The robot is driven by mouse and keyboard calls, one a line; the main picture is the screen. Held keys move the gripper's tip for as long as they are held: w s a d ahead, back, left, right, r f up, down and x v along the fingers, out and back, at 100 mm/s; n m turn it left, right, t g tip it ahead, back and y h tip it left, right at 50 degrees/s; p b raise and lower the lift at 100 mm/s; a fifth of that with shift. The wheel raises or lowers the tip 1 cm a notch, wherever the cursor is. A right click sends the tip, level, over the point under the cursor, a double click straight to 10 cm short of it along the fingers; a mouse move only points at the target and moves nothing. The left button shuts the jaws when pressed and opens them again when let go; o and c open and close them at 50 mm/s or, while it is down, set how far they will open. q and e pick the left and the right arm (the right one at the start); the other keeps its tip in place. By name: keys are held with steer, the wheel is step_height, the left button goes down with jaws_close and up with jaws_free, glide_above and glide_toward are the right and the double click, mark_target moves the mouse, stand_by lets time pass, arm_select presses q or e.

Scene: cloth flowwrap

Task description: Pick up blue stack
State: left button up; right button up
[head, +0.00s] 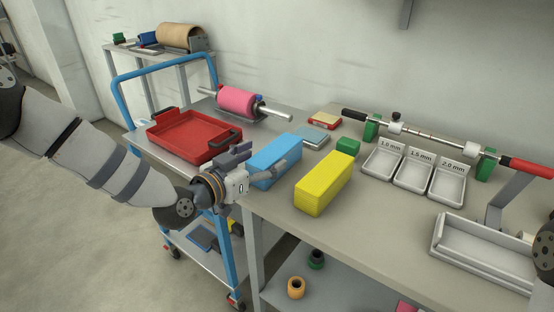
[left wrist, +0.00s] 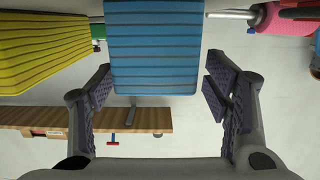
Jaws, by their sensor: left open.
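The blue stack (head: 275,162) is a long block of layers lying on the grey table, left of the yellow stack (head: 323,183). My left gripper (head: 262,163) is at the near left end of the blue stack, with its fingers spread on its two sides. In the left wrist view the blue stack (left wrist: 154,50) fills the upper middle. The left fingers (left wrist: 158,90) are open and apart from it, with more gap on the right side. The yellow stack (left wrist: 45,50) is at the upper left there. My right gripper is not visible; only part of my right arm shows at the right edge.
A red tray (head: 190,137) sits on the blue-framed cart at left. A pink roll (head: 240,101) lies behind. A small green block (head: 348,146) stands behind the yellow stack. Labelled white trays (head: 413,170) and a larger empty tray (head: 480,253) are at right. Bare table lies in front.

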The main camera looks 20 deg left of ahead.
mark_target(272, 151)
arm_select(q)
steer(key=x, duration=0.4)
steer(key=shift+s+d+r, duration=0.1)
steer(key=shift+r, duration=0.15)
steer(key=c, duration=1.3)
